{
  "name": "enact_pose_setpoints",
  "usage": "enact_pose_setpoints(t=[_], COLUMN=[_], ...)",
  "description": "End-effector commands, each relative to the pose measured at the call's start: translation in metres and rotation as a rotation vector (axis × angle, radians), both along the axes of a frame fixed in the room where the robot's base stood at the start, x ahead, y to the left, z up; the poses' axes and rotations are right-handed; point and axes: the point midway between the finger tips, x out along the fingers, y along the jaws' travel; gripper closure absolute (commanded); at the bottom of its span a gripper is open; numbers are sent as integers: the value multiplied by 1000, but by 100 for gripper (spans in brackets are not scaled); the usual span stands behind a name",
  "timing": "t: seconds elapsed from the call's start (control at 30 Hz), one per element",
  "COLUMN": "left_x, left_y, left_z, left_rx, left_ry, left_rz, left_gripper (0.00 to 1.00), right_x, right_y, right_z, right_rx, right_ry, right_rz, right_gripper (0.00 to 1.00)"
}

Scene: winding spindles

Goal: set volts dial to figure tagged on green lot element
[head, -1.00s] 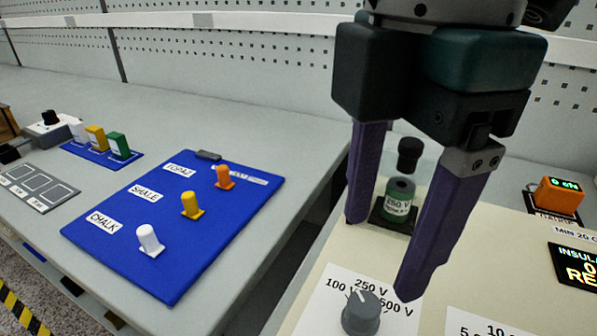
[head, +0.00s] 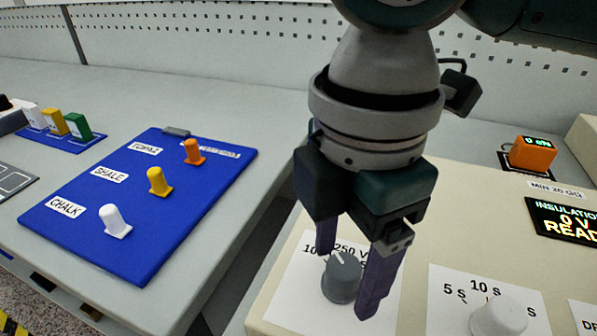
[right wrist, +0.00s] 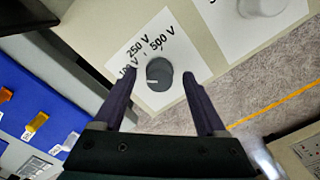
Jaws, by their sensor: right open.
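The volts dial (head: 342,279) is a round grey knob with a white pointer line on a white card marked 100 V, 250 V and 500 V. The line points up-left in the head view, on the 100 V side; the right wrist view also shows the dial (right wrist: 159,74). My right gripper (head: 346,286) is open, with one purple finger on each side of the dial; whether they touch it I cannot tell. The green-labelled element, tagged 250 V in the earlier head frame, is now hidden behind my right arm. My left gripper is out of view.
A second, pale knob (head: 498,317) marked 5 s and 10 s stands to the right. An orange display (head: 532,153) and a black readout (head: 565,220) are farther back. A blue board (head: 90,238) with three coloured pegs lies left, across a gap between benches.

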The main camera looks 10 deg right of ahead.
Motion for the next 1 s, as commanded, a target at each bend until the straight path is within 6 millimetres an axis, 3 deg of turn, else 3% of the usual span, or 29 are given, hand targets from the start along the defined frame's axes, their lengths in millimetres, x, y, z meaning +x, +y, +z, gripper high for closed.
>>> enact_pose_setpoints(t=[0.07, 0.73, 1.0], left_x=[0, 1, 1], left_y=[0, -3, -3], left_z=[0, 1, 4], left_rx=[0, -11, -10], left_ry=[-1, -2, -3], left_rz=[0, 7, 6], left_gripper=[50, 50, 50], right_x=[0, 0, 0], right_y=[0, 0, 0], right_z=[0, 1, 2], right_rx=[0, 1, 1], right_ry=[0, 0, 1], right_rz=[0, 0, -10], right_gripper=[26, 100, 100])
